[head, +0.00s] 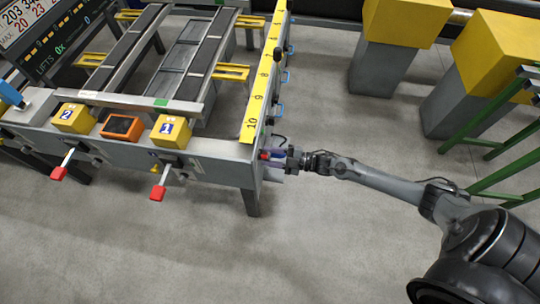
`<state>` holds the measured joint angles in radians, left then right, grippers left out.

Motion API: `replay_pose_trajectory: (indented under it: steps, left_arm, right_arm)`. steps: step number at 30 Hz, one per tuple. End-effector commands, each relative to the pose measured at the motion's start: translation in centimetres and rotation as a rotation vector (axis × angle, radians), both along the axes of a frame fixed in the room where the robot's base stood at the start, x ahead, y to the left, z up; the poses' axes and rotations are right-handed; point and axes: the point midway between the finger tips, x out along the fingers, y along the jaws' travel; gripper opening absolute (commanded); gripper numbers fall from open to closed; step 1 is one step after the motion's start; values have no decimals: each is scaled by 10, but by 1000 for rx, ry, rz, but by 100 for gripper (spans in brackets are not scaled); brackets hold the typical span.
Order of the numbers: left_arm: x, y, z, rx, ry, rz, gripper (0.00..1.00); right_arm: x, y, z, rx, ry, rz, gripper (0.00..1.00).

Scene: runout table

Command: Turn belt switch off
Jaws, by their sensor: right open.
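A small red part (264,156), which may be the belt switch, shows at the right end of the runout table's front frame (225,165). It is too small to tell which way it is set. My right gripper (273,160) reaches in from the right beside this part, with its fingers open and pointing left at the table's side. I cannot tell whether the fingers touch the part or only surround it. My left gripper is not in view.
Two red-tipped levers (158,193) (59,173) stick out from the table's front, below yellow boxes marked 1 (171,132) and 2 (74,118). A yellow scale (258,95) runs along the right edge. Open floor lies in front.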

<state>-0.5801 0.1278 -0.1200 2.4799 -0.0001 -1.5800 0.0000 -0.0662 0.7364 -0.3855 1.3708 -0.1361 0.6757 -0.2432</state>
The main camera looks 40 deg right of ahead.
Motion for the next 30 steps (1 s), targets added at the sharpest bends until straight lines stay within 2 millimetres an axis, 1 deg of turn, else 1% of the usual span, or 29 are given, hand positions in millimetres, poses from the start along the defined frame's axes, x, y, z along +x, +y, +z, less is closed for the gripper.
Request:
replay_pose_trajectory:
  steps: [5,12,18,24,30]
  left_arm:
    - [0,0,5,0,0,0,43]
    - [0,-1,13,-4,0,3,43]
    - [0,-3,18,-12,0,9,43]
    - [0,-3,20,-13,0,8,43]
    - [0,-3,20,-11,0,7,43]
  right_arm:
    - [-15,-11,0,-2,4,0,42]
    - [-47,-37,1,-3,3,0,42]
    - [-69,-56,1,-1,2,-1,42]
    - [-81,-65,0,0,1,1,42]
    - [-83,-67,0,-1,-1,0,42]
